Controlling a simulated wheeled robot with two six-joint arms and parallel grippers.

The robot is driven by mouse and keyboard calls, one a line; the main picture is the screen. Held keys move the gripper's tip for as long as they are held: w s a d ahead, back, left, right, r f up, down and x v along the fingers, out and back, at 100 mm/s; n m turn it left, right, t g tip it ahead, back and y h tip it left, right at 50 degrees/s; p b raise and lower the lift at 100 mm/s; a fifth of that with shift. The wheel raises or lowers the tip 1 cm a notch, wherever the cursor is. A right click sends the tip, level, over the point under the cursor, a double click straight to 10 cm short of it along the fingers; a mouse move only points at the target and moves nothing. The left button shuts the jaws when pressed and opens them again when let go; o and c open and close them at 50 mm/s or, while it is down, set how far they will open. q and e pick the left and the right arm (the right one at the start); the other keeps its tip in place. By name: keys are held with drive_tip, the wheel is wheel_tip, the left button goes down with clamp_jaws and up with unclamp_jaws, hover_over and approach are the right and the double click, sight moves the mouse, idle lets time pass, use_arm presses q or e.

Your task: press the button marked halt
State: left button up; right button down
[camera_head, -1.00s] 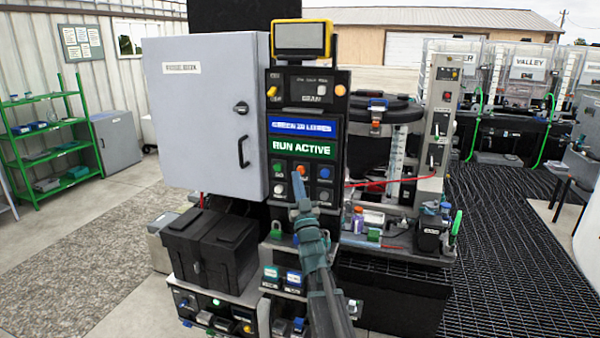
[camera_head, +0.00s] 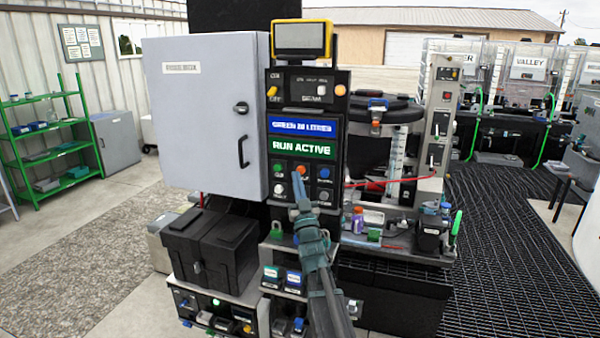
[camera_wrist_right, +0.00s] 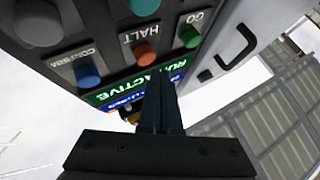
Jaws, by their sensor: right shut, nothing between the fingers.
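The halt button (camera_head: 302,169) is a red-orange round button in the middle of the upper button row on the black panel. In the right wrist view the halt button (camera_wrist_right: 146,54) shows whole, beside its HALT label. A green button (camera_wrist_right: 190,37) by the label GO and a blue button (camera_wrist_right: 88,77) by the label CONFIRM flank it. My right gripper (camera_head: 297,177) is shut and empty, its tips in front of the panel just below the halt button. In the wrist view the fingertips (camera_wrist_right: 160,75) appear close to it; contact is not visible. My left gripper is out of view.
A green display (camera_head: 303,148) above the buttons reads RUN ACTIVE. Lower-row buttons, including a white one (camera_head: 279,188) and a grey one (camera_head: 325,195), sit close to my fingers. A grey cabinet (camera_head: 205,115) stands left of the panel, and a black box (camera_head: 205,245) below it.

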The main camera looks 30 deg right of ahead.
drive_tip(key=shift+w+d, duration=0.1)
idle(0.7)
drive_tip(key=shift+w+d, duration=0.15)
drive_tip(key=shift+d, duration=0.1)
drive_tip(key=shift+w+d, duration=0.4)
drive_tip(key=shift+d, duration=0.05)
idle(1.1)
idle(0.3)
drive_tip(key=shift+s+a, duration=0.65)
drive_tip(key=shift+a, duration=0.15)
drive_tip(key=s+a, duration=0.1)
drive_tip(key=a, duration=0.1)
drive_tip(key=s+a, duration=0.1)
drive_tip(key=s, duration=0.1)
drive_tip(key=shift+s+a, duration=0.15)
drive_tip(key=shift+a, duration=0.2)
idle(0.6)
